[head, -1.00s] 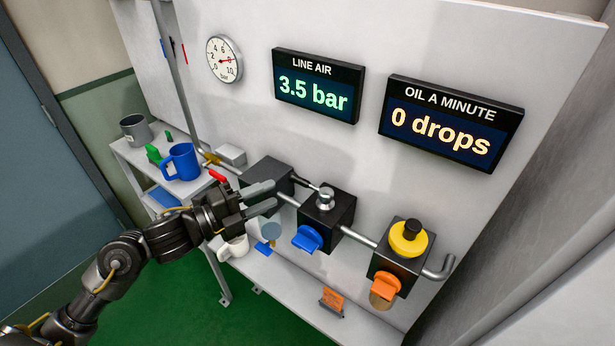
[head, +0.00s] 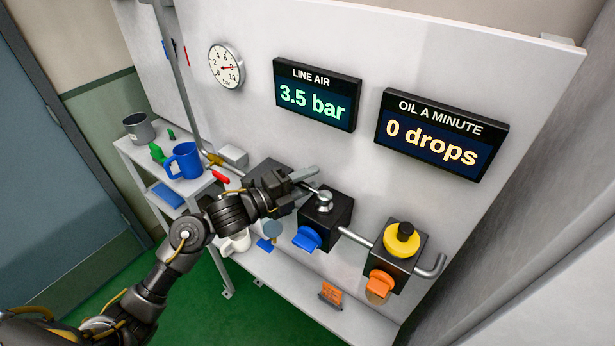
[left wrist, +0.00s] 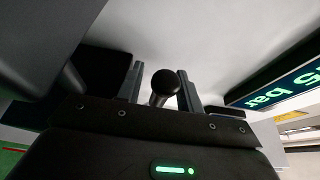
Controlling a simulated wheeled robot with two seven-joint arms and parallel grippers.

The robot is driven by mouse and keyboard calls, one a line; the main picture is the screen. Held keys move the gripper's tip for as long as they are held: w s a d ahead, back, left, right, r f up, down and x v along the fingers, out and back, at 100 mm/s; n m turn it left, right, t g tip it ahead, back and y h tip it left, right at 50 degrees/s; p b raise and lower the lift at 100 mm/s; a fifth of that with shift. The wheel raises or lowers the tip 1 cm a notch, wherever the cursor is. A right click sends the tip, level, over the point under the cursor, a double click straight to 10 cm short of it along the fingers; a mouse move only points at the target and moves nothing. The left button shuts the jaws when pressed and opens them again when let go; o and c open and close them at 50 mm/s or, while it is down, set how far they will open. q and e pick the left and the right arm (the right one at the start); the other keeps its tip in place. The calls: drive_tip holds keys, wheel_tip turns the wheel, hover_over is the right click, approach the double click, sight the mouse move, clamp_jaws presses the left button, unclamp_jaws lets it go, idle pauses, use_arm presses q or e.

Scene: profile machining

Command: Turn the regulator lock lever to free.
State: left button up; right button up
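The regulator (head: 325,215) is the middle black block on the pipe, with a silver knob (head: 324,199) on top and a blue lever below. A thin lever with a dark ball end runs left from the silver knob; its end is hidden in the head view. My left gripper (head: 308,181) is at that lever end, its fingers pointing right. In the left wrist view the dark ball (left wrist: 165,81) sits between the open fingers (left wrist: 158,88), nearer the right one, with a visible gap on the left. My right gripper is not in view.
The orange-levered block with a yellow cap (head: 403,242) stands right of the regulator. Displays read line air (head: 316,94) 3.5 bar and oil (head: 440,135) 0 drops. A blue mug (head: 184,161) and grey cup (head: 139,129) stand on the left shelf. An orange tag (head: 331,293) stands below.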

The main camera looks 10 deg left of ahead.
use_arm(q)
clamp_jaws()
drive_tip(key=shift+f, duration=0.1)
idle(0.4)
